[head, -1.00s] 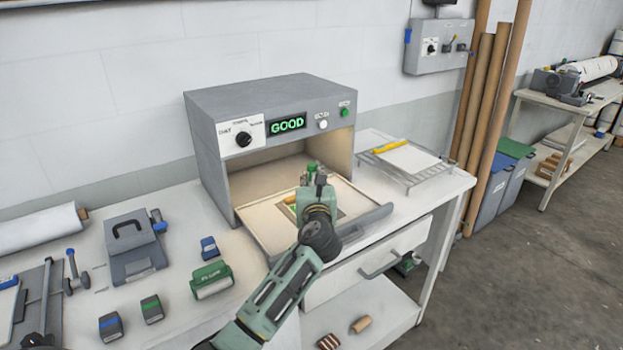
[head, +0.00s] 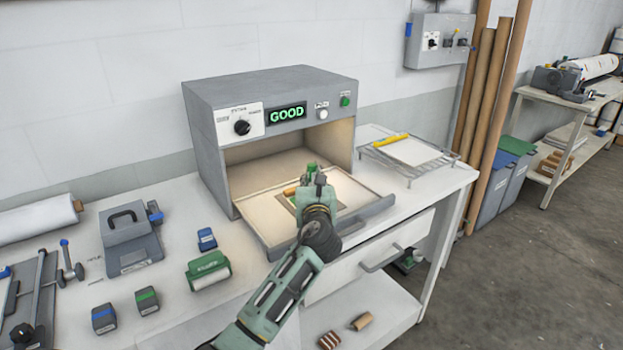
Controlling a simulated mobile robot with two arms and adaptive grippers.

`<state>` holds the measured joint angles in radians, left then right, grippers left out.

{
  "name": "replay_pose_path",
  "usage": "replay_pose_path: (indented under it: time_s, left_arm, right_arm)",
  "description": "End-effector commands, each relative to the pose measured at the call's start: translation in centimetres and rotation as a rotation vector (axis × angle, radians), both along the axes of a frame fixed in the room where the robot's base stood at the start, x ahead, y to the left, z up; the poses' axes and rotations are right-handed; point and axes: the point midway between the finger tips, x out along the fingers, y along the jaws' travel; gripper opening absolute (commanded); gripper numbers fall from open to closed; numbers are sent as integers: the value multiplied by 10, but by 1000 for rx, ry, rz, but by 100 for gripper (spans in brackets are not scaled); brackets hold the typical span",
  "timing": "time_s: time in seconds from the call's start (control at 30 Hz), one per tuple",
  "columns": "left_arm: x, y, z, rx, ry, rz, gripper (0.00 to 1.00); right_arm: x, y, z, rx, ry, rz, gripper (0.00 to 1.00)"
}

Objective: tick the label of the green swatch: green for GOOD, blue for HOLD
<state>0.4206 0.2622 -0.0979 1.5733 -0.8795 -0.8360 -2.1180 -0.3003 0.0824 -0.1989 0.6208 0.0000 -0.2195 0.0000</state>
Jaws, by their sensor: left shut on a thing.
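The grey light box (head: 270,75) shows GOOD in green on its display (head: 287,114). Its pale tray (head: 255,208) is pulled out at the front. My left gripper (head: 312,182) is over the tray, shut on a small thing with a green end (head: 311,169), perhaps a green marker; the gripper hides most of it. A framed sheet lies on the tray under the gripper, with a small orange-tan piece (head: 290,191) beside it. The gripper covers most of the sheet, so swatch and label cannot be made out. My right gripper is not in view.
Left of the box are a green block-shaped tool (head: 208,271), a small blue block (head: 207,240), two dark blocks with blue (head: 103,319) and green (head: 147,301) tops, and a grey handled case (head: 130,240). A wire rack (head: 412,158) with white sheet and yellow stick stands right.

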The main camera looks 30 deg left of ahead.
Motion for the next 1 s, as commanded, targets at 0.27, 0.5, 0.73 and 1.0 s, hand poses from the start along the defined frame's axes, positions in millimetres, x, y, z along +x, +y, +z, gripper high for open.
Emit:
replay_pose_path:
  time_s: [0.27, 0.5, 0.73, 1.0]
  left_arm:
    - [0, 0, 1, 1, 1, 0, 0]
    - [-1, -1, 1, 0, 1, -1, 0]
    - [-1, -1, 0, 1, 1, 0, 0]
    - [-1, -1, 0, 0, 0, 0, 0]
  right_arm:
    - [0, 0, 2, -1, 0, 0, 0]
    - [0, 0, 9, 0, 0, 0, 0]
    - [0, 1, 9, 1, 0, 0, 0]
    - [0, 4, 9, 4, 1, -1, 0]
